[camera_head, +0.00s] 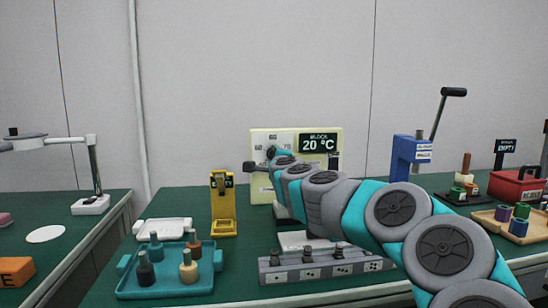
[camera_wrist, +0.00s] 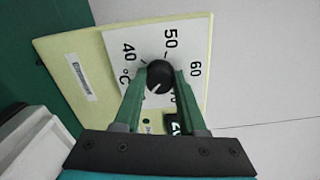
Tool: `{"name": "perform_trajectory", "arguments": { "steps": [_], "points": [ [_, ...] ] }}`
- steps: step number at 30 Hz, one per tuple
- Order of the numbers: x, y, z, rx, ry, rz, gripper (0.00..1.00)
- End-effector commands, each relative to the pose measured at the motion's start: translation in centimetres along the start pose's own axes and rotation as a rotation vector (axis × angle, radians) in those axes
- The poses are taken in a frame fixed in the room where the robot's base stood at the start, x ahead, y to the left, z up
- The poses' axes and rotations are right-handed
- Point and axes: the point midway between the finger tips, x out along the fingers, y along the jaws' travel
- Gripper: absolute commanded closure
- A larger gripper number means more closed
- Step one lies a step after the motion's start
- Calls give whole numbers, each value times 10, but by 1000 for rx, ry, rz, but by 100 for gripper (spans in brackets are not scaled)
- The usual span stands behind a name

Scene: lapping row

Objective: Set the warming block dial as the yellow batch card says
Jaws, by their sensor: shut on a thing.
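The warming block's cream panel (camera_head: 258,137) stands at the back middle, with a display (camera_head: 319,143) reading 20 °C. Its black round dial (camera_wrist: 160,75) is between the fingers of my gripper (camera_wrist: 160,80), which is shut on it. The dial's white mark points to the lower left in the wrist view, away from the printed 60. The printed 40, 50, 60 and °C show around the dial. In the head view my wrist partly covers the panel. A yellow stand (camera_head: 222,207) is left of the panel; its dark top label is too small to read.
A teal tray (camera_head: 165,286) with several knobbed pieces is at the front left, a white tray (camera_head: 163,229) behind it. A grey strip with several knobs (camera_head: 325,264) lies under my arm. A blue press (camera_head: 407,150) and red box (camera_head: 515,188) stand right.

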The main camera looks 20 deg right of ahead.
Motion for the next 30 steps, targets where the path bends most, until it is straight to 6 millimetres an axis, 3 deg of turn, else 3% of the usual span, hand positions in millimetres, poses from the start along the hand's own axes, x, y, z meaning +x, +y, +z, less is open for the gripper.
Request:
{"name": "perform_trajectory", "arguments": {
  "steps": [6, 7, 14, 23, 30],
  "points": [
    [0, 1, 0, 2, 0, 2, 100],
    [0, 1, 0, 2, 0, 2, 57],
    [0, 1, 0, 1, 0, 1, 32],
    [-1, 0, 0, 0, 0, 1, 30],
    [-23, 0, 0, 1, -3, 1, 30]
  ]
}}
